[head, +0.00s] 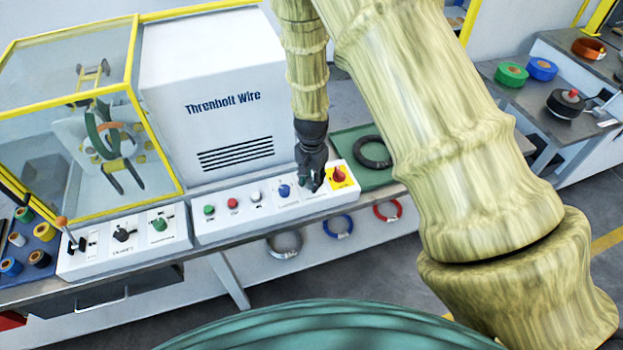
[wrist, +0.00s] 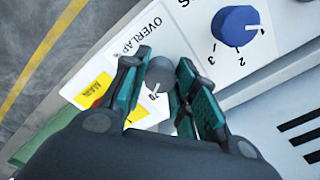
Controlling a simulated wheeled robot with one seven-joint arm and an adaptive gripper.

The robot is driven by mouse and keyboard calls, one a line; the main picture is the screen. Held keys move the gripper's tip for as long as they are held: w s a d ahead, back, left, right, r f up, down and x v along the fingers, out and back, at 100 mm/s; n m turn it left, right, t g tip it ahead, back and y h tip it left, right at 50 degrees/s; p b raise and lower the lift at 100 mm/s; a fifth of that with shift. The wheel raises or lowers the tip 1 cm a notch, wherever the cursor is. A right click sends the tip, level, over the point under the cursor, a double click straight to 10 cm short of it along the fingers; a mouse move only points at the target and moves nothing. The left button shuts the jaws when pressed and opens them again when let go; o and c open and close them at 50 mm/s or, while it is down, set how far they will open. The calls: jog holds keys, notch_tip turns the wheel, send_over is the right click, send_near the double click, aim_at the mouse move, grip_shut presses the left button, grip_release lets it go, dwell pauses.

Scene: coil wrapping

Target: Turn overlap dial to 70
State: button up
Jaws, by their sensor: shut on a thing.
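The overlap dial (wrist: 160,73) is a small grey knob on the white control panel (head: 240,222), beside the printed word OVERLAP. In the wrist view my gripper (wrist: 160,82) has a green-padded finger on each side of the knob and is shut on it. A pale mark on the knob's near edge points toward a small number that looks like 70; the exact setting is hard to read. In the head view my gripper (head: 312,183) reaches straight down to the panel's right part and hides the dial.
A blue numbered knob (wrist: 237,26) stands beside the dial; it also shows in the head view (head: 284,190). A red knob on a yellow plate (head: 339,175) is close on the right. The white machine housing (head: 205,100) rises behind the panel. A dark coil (head: 372,152) lies on a green mat.

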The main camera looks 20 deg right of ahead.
aim_at(312, 180)
jog(key=shift+w+r, duration=0.1)
jog(key=o, duration=1.1)
jog(key=shift+c, duration=0.2)
notch_tip(312, 180, up, 12)
